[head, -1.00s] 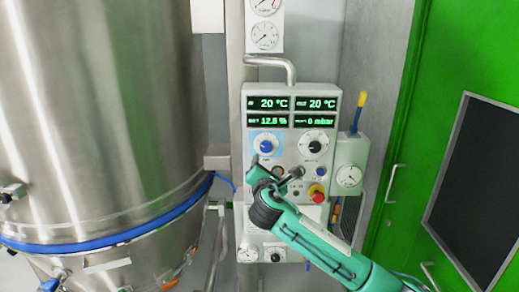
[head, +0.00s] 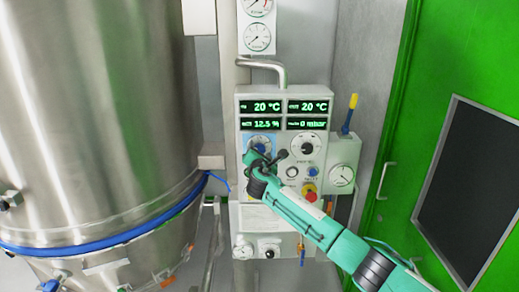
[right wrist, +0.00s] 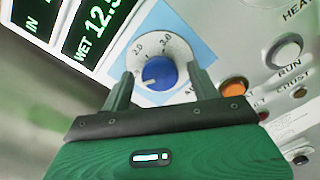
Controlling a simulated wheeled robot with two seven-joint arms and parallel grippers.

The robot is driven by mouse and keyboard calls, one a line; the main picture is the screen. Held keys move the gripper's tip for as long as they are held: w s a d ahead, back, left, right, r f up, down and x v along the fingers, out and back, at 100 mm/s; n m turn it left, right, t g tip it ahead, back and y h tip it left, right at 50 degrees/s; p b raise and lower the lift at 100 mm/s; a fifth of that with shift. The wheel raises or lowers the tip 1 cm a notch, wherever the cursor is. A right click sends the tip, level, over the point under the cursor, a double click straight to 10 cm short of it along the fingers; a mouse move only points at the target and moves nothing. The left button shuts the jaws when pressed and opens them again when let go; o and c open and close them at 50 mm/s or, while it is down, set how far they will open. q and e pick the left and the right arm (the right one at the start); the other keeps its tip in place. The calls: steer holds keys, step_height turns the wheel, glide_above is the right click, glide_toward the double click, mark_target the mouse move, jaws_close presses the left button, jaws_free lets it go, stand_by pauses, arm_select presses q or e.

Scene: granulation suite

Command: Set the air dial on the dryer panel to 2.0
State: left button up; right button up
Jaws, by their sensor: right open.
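The air dial is a blue knob (head: 260,143) on a white scale disc in a light blue square, at the left of the dryer panel (head: 318,150). In the right wrist view the blue knob (right wrist: 161,73) shows from close up, with 2.0 and 3.0 readable on its scale. Its pale mark points to the lower left there, away from 2.0. My right gripper (head: 266,158) is at the dial's lower edge in the head view. In the right wrist view its open fingers (right wrist: 162,82) stand on either side of the knob; contact cannot be told. My left gripper is not in view.
A black knob (head: 307,148) sits right of the air dial. Below are small buttons and a red emergency stop (head: 309,190). Green displays (head: 262,107) are above. A large steel vessel (head: 95,130) stands left, a green door (head: 440,60) right.

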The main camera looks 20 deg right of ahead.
steer(key=shift+w+d, duration=0.1)
steer(key=shift+w, duration=0.25)
steer(key=c, duration=1)
steer(key=shift+o, duration=0.2)
steer(key=shift+f, duration=0.1)
